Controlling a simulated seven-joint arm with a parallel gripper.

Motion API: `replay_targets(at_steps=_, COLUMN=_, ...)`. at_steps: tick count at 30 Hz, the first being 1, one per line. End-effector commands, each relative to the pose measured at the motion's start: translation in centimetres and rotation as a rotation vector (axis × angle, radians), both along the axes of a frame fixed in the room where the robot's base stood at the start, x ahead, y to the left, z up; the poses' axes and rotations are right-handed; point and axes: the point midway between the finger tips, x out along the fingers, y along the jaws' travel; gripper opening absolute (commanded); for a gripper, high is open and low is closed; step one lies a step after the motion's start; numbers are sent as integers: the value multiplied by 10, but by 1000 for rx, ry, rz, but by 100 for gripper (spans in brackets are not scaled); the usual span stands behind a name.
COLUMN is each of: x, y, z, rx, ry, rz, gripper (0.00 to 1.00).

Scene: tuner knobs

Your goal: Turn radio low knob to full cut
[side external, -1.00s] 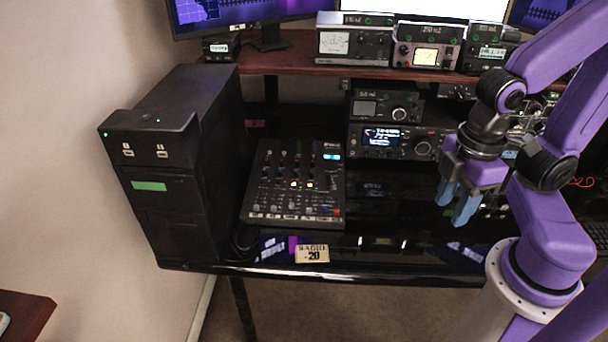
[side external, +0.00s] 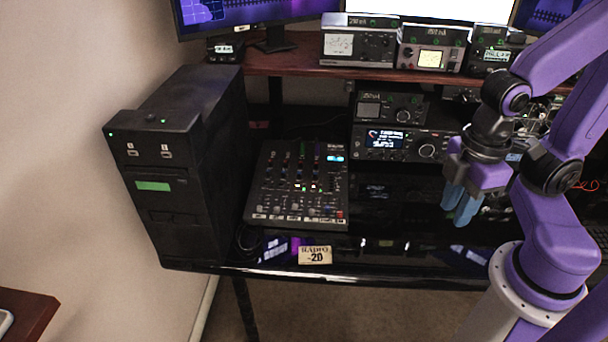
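A black mixer (side external: 296,187) with rows of small knobs and lit buttons lies on the desk left of centre. Its knob labels are too small to read, so I cannot tell which knob is the radio low knob or how it is turned.
A black computer tower (side external: 183,170) stands left of the mixer. Radio units (side external: 400,143) are stacked behind and right of it. A wooden shelf (side external: 290,62) carries meters and monitors at the back.

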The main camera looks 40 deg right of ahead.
Motion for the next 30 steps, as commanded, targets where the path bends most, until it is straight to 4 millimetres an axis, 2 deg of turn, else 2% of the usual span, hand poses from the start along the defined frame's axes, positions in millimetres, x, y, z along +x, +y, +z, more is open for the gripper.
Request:
replay_targets(at_steps=4, x=14, y=7, z=1, rx=1, ry=-14, rz=-58, gripper=26)
replay_targets(at_steps=7, x=42, y=19, z=1, rx=1, ry=-43, rz=-171, gripper=26)
replay_targets(at_steps=12, x=116, y=41, z=-2, rx=12, ry=-114, rz=-443, gripper=26)
replay_targets(at_steps=17, x=189, y=49, z=-11, rx=30, ry=-179, rz=-698, gripper=26)
replay_targets(at_steps=24, x=297, y=35, z=-35, rx=69, ry=-273, rz=-1065, gripper=26)
replay_targets(at_steps=27, x=337, y=21, z=-48, rx=88, ry=-308, rz=-1208, gripper=26)
replay_targets(at_steps=30, x=369, y=7, z=-60, rx=107, ry=-337, rz=-1323, gripper=26)
